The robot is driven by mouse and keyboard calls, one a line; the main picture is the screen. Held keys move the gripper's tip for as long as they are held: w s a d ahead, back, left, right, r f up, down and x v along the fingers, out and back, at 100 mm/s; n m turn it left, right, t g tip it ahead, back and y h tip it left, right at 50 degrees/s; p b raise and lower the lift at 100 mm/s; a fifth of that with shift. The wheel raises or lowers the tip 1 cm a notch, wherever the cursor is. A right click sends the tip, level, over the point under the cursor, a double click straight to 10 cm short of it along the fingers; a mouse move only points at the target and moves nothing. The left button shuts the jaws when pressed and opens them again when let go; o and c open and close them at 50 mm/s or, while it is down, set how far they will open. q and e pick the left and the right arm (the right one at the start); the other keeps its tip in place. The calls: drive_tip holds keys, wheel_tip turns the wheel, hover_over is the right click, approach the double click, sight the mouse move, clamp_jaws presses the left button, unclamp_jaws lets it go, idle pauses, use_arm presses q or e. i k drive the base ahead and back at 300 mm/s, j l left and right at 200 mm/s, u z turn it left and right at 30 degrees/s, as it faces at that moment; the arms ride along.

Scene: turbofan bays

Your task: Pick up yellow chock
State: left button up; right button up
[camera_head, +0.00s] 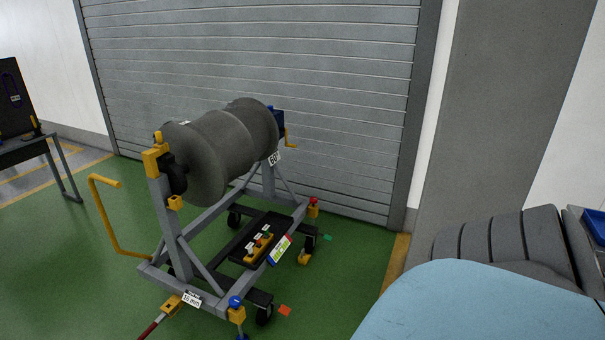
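A small yellow block that looks like a chock (304,258) sits on the green floor by the right-hand wheel of a grey engine stand (184,238). A second yellow piece (172,303) is low at the stand's front left, by a dark red rod; I cannot tell whether it is a chock. Neither of my grippers is in view.
The stand carries a large grey cylinder (220,145), and a yellow handle (103,220) juts out at its left. A closed grey shutter (340,90) is behind. A pale blue rounded shape (480,305) fills the lower right.

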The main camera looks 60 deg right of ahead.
sight(304, 258)
drive_tip(key=z, duration=2.05)
drive_tip(key=i+l+z, duration=0.1)
drive_tip(key=z, duration=0.3)
drive_tip(key=i+z, duration=0.4)
drive_tip(key=i, duration=1.95)
drive_tip(key=i+u, duration=0.1)
drive_tip(key=i, duration=0.9)
drive_tip(key=i+l, duration=0.15)
drive_tip(key=i, duration=0.8)
drive_tip(key=i+l, duration=0.1)
drive_tip(key=i, duration=0.9)
drive_tip(key=i+u, duration=0.2)
drive_tip(key=u, duration=1.5)
